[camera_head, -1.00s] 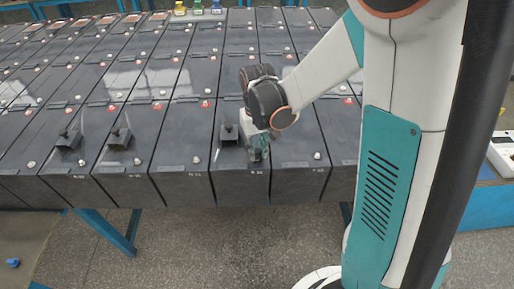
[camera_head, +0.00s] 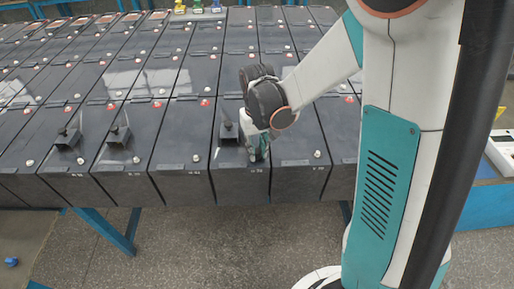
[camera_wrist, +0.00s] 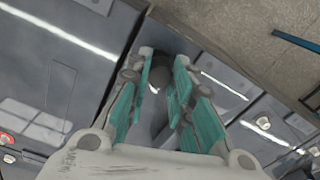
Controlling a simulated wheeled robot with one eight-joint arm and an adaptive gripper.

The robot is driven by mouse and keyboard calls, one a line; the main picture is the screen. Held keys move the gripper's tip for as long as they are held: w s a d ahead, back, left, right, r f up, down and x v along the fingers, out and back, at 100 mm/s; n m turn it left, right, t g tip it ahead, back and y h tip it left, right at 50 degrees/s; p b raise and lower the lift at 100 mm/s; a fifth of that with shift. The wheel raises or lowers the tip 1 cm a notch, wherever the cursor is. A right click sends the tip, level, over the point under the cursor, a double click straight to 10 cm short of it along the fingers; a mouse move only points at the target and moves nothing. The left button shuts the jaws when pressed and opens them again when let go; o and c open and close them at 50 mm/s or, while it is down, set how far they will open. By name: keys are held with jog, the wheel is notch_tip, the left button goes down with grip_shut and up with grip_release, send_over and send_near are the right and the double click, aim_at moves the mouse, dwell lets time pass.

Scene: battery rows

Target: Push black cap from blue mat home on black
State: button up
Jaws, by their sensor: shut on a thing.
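My gripper (camera_head: 257,150) reaches down over the front end of a black battery (camera_head: 240,187) in the front row, just right of a square black terminal piece (camera_head: 229,131). In the wrist view my gripper (camera_wrist: 164,58) has its teal fingers closed around a dark piece (camera_wrist: 160,112), seemingly the black cap. The fingers hide most of it, and its lower end is not clear. I cannot tell whether it sits fully down on the battery's terminal. In the head view the cap is hidden behind the fingers. No blue mat is clearly visible.
Rows of black batteries fill the bench. Two similar black terminal pieces (camera_head: 68,139) (camera_head: 120,135) stand on batteries to the left. Yellow, green and blue items (camera_head: 197,7) stand at the back. A small blue object (camera_head: 12,262) lies at lower left.

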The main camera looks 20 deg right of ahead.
jog(key=o, duration=0.8)
jog(key=shift+o, duration=0.3)
jog(key=o, duration=0.4)
jog(key=shift+r+p, duration=2.35)
jog(key=shift+r, duration=1.15)
